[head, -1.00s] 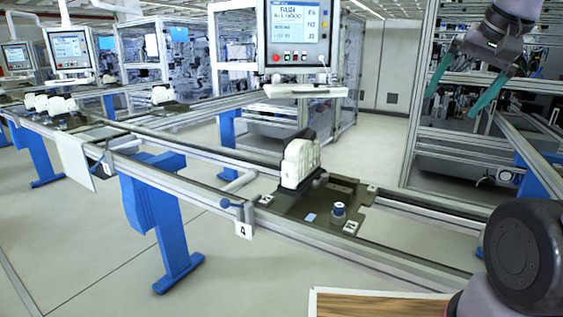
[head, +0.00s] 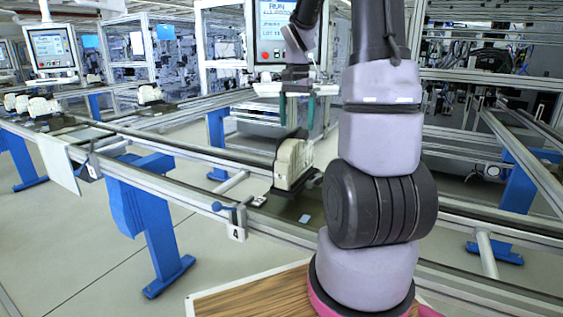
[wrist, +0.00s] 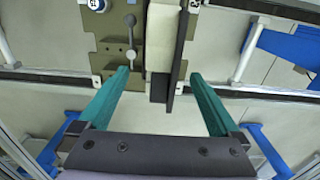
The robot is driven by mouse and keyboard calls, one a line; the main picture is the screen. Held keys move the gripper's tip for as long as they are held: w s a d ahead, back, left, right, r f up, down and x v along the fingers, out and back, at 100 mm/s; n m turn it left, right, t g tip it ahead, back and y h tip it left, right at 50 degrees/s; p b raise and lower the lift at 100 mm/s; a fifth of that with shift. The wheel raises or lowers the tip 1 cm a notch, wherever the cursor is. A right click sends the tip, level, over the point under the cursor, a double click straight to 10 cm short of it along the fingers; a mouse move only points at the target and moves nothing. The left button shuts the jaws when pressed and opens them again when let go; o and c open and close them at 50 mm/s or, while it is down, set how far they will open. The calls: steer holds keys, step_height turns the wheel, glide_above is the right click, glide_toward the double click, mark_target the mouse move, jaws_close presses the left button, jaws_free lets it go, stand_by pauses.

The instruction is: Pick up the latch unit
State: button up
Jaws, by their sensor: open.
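The latch unit (head: 292,163), a cream-white block with a dark plate along one side, stands upright on the pallet (head: 285,206) on the conveyor line. In the wrist view the latch unit (wrist: 159,38) lies ahead between the fingers. My gripper (head: 297,112) points down above it, with its green fingers apart and empty. In the wrist view the gripper (wrist: 159,76) has one fingertip on each side of the unit, with gaps and no contact visible. My arm hides the right part of the pallet in the head view.
The conveyor rail (head: 190,180) runs across the scene, with a small plate marked 4 (head: 237,233) on its front. A lever with a round knob (wrist: 131,30) stands on the pallet beside the unit. Other white units (head: 40,106) stand far left. A wooden top (head: 255,300) is in front.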

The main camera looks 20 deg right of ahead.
mark_target(295, 146)
step_height(295, 146, down, 9)
steer(key=shift+w+r, duration=0.1)
steer(key=shift+w, duration=0.05)
jaws_close()
stand_by(0.5)
